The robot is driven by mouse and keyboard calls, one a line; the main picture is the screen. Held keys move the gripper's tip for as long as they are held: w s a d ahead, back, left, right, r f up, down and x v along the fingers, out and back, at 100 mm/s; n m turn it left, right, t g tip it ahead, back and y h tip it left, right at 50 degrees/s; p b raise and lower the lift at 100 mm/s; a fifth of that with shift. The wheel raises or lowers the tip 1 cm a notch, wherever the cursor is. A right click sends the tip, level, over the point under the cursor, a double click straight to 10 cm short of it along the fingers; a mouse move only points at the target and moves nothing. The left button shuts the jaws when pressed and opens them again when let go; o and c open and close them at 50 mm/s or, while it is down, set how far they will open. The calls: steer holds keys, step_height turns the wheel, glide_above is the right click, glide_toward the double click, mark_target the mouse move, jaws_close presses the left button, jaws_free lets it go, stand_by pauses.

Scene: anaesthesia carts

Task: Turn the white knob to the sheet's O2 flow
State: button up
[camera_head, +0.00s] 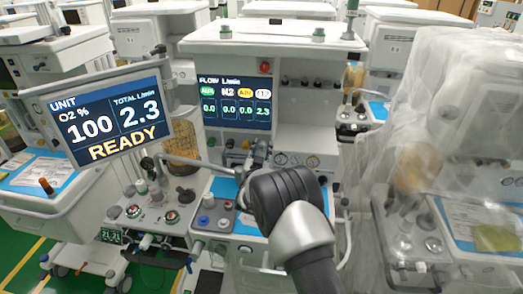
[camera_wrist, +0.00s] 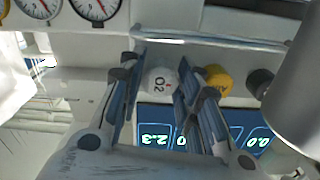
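The white knob (camera_wrist: 161,82), marked O2, shows in the wrist view between my gripper's two fingers (camera_wrist: 157,68). A gap shows on its left side; the right finger is close to it, and contact is unclear. In the head view my gripper (camera_head: 257,152) is at the panel below the flow display (camera_head: 236,103), and my arm hides the white knob. The flow display reads 2.3 under the white label and 0.0 under the others. The unit screen (camera_head: 110,119) reads O2 100 %, total 2.3, READY. I cannot make out a readable flow sheet.
A yellow knob (camera_wrist: 218,80) sits close beside my right finger in the wrist view, with a dark knob (camera_wrist: 260,83) beyond it. A metal rail (camera_wrist: 215,42) runs alongside the knobs. A plastic-covered cart (camera_head: 450,140) stands at the right.

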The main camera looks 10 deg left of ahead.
steer(key=c, duration=0.5)
steer(key=shift+f+m+b, duration=0.15)
steer(key=shift+m+b, duration=0.35)
steer(key=shift+b, duration=0.55)
steer(key=shift+m+b, duration=0.65)
steer(key=shift+m, duration=0.05)
steer(key=o, duration=0.8)
steer(key=shift+s+r, duration=0.1)
steer(key=shift+r, duration=0.1)
steer(key=s, duration=1.1)
steer(key=shift+s+a, duration=0.2)
steer(key=shift+s, duration=0.2)
